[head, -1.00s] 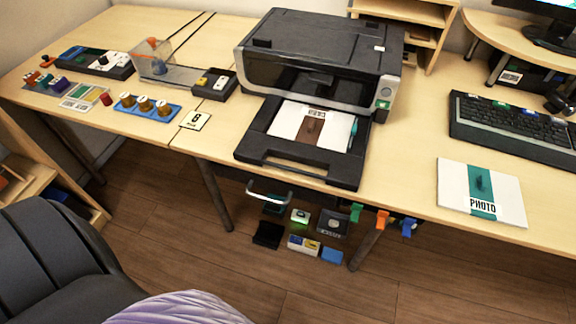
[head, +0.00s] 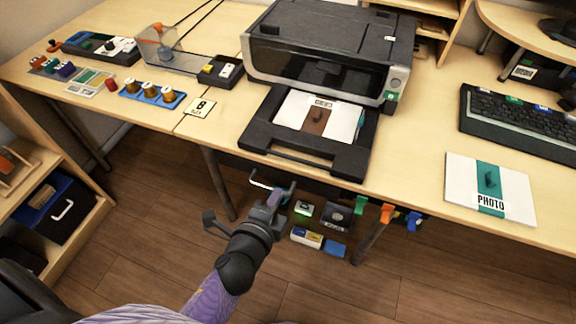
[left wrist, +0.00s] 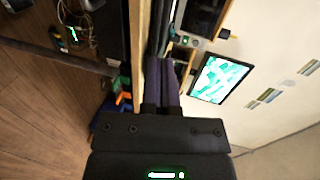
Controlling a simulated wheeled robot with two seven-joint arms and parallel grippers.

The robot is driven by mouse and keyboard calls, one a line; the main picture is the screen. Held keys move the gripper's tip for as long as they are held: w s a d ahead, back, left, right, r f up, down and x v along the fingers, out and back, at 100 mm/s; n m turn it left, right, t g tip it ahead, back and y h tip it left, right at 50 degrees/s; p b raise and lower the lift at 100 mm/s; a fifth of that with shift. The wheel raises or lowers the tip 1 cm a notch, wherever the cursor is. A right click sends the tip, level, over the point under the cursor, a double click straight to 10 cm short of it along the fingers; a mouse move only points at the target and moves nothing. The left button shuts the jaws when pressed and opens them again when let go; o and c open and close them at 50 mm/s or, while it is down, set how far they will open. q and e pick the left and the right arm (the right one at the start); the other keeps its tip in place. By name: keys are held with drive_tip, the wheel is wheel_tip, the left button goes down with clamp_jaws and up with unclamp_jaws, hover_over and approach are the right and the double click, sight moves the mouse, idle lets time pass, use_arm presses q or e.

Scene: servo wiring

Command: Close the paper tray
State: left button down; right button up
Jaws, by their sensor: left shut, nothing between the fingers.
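The paper tray (head: 262,148) is a black tray pulled out from the front of the black and grey printer (head: 330,48). A white sheet with a brown stripe (head: 318,118) lies in it. My right gripper is out of view.
A PHOTO sheet (head: 490,190) and a keyboard (head: 522,122) lie right of the printer. Small boxes (head: 335,216) are below the desk. A shelf (head: 55,205) stands at the left. The floor in front is clear.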

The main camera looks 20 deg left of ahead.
sight(297, 160)
use_arm(q)
drive_tip(key=b+x, duration=0.2)
drive_tip(key=x, duration=0.8)
drive_tip(key=shift+f+b, duration=0.2)
drive_tip(key=shift+b, duration=0.2)
drive_tip(key=shift+w, duration=0.35)
drive_tip(key=shift+w, duration=0.15)
